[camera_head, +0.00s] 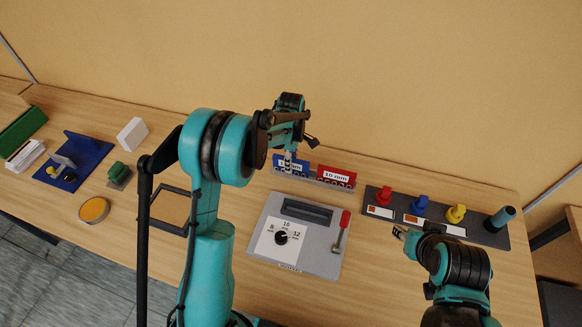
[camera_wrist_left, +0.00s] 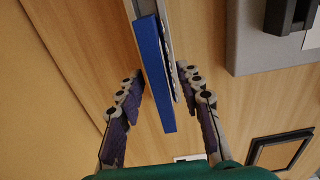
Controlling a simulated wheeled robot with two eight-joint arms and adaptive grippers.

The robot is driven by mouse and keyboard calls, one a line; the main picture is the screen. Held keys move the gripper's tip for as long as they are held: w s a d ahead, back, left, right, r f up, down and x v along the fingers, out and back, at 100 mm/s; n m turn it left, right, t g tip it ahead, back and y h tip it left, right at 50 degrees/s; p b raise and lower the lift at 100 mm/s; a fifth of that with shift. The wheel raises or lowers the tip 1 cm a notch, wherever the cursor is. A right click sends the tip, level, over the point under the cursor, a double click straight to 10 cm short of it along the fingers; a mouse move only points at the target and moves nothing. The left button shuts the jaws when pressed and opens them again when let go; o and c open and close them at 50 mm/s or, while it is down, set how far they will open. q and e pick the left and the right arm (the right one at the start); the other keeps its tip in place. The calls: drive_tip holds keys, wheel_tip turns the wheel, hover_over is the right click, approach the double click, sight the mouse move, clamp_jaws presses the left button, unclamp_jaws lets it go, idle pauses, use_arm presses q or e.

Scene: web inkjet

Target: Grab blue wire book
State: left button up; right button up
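The blue wire book (camera_head: 282,161) stands in a grey rack beside the red book marked 10 mm (camera_head: 337,174). My left gripper (camera_head: 290,158) is above the blue book and hides part of it. In the left wrist view, the blue book (camera_wrist_left: 152,70) shows edge-on between the two open fingers (camera_wrist_left: 160,78), with small gaps on both sides. Its lower end reaches in between the fingers. My right gripper (camera_head: 402,234) is over the table near the right-hand board, with nothing seen in it; its finger opening is too small to judge.
A grey panel with a dial and red lever (camera_head: 318,258) lies in front of the rack. A dark board (camera_head: 440,217) with red, blue and yellow knobs is at right. An empty dark frame (camera_head: 169,207) and blue stand (camera_head: 88,150) are at left. The wall is behind.

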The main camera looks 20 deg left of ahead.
use_arm(q)
clamp_jaws()
